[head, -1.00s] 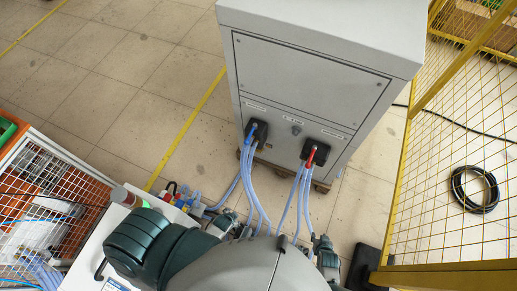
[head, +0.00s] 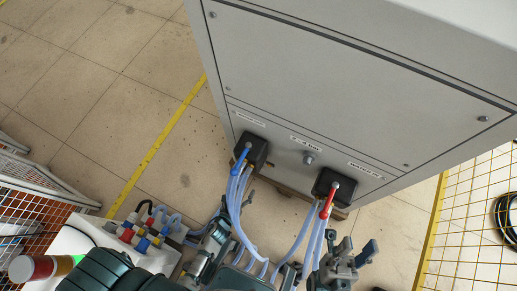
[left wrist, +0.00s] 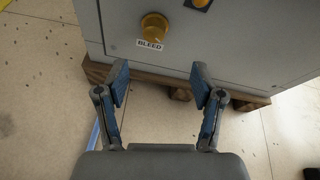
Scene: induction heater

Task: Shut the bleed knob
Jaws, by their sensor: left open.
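The bleed knob (left wrist: 154,26) is a round amber knob on the grey cabinet panel in the left wrist view, above a white "BLEED" label (left wrist: 149,44). I cannot make it out in the head view. My left gripper (left wrist: 160,74) is open and empty, its two blue-padded fingers apart below the knob and not touching it. In the head view my left gripper (head: 213,240) is low, left of the hoses. My right gripper (head: 350,252) is at lower right, its fingers apart with nothing visible between them.
The grey cabinet (head: 330,75) stands on a wooden pallet (left wrist: 180,95). A yellow mesh fence (head: 470,220) is at right. A wire cage (head: 35,195) and a bench with coloured fittings (head: 140,235) are at left.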

